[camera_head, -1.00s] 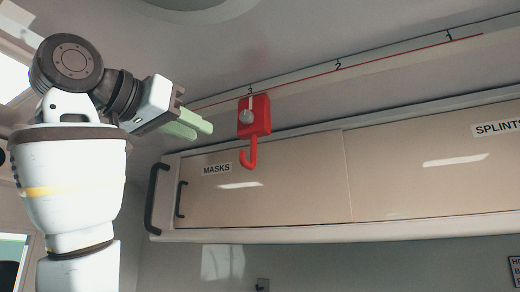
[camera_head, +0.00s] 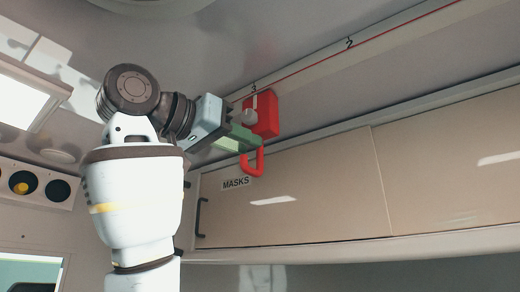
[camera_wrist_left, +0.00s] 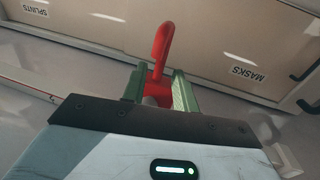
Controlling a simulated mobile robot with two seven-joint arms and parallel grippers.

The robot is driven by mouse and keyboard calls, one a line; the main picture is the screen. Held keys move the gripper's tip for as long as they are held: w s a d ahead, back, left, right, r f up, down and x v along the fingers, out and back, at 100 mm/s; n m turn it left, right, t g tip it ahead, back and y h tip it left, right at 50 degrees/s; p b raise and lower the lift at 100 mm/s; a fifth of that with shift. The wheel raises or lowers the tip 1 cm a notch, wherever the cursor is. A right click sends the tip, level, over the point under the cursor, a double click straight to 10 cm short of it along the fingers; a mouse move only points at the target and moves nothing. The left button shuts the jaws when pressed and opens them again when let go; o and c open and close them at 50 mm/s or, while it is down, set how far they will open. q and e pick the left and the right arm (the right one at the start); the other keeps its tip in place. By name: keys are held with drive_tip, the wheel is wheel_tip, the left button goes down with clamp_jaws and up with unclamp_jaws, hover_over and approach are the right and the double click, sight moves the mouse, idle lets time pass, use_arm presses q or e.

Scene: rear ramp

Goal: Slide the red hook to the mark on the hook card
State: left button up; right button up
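The red hook (camera_head: 260,115) is a red block with a hook hanging below and a pale knob (camera_head: 249,116) on its face. It sits on the ceiling rail near the number 3. My left gripper (camera_head: 242,138) is at its lower part, its green fingers overlapping the hook in the head view. In the left wrist view the red hook (camera_wrist_left: 160,50) shows between the two fingers, which stand apart on either side; contact is unclear. No hook card can be made out. My right gripper is not in view.
The rail (camera_head: 395,38) carries a thin red line and numbers, with 2 to the right of the hook. Below are the overhead cabinet doors (camera_head: 310,190), one labelled MASKS (camera_head: 236,183). A dark handle (camera_head: 201,217) is at their left. The rail right of the hook looks clear.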

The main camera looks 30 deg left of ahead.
sight(260, 166)
use_arm(q)
drive_tip(key=shift+x, duration=2.35)
clamp_jaws()
